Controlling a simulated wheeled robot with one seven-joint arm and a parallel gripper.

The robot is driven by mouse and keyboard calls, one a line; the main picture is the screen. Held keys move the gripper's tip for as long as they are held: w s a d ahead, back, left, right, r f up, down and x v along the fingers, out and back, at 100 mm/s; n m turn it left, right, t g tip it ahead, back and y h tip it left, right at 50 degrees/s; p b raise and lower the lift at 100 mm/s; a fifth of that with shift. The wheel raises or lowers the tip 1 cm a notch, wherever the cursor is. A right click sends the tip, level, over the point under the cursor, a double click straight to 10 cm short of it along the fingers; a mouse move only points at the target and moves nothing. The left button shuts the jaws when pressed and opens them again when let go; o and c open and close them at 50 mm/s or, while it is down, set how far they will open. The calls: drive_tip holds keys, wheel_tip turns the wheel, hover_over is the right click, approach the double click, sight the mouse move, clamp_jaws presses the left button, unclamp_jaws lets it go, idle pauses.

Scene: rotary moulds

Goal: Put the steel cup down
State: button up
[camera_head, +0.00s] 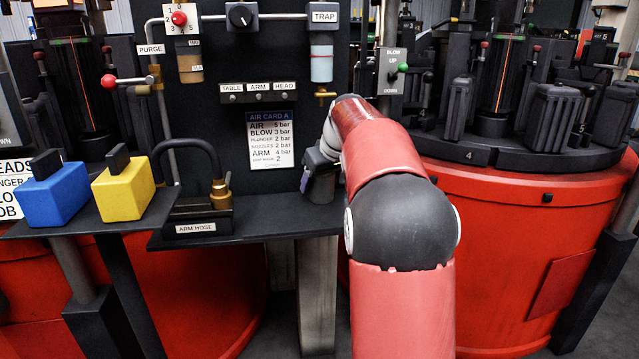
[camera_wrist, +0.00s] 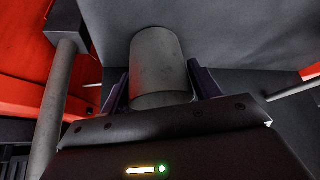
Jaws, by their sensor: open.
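My gripper (camera_head: 312,172) is at the right part of the dark shelf (camera_head: 280,223) in front of the panel in the head view. In the wrist view my gripper (camera_wrist: 157,70) has its two purple fingers apart, one on each side of a plain grey metal cylinder, which looks like the steel cup (camera_wrist: 160,62). A narrow gap seems to show beside each finger. I cannot tell for sure what the cup rests on. I cannot make out the cup in the head view, where my wrist and arm block part of the shelf.
A blue block (camera_head: 52,195) and a yellow block (camera_head: 123,189) stand on the shelf at left. The arm hose (camera_head: 190,150) with a brass fitting is left of my gripper. The panel with an air card (camera_head: 271,140) rises behind. Red drums with moulds flank both sides.

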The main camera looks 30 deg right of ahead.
drive_tip(key=a+p+v, duration=0.1)
drive_tip(key=v, duration=0.9)
drive_tip(key=s+a, duration=0.6)
drive_tip(key=s, duration=0.1)
drive_tip(key=s+a+f, duration=0.5)
drive_tip(key=s+f, duration=0.3)
drive_tip(key=s, duration=0.3)
drive_tip(key=s+a+f+m, duration=0.1)
drive_tip(key=s+a+f, duration=0.5)
drive_tip(key=s, duration=0.6)
wheel_tip(320, 180, down, 2)
drive_tip(key=shift+a+f+h, duration=0.2)
drive_tip(key=shift+a+h, duration=0.05)
drive_tip(key=shift+h, duration=0.15)
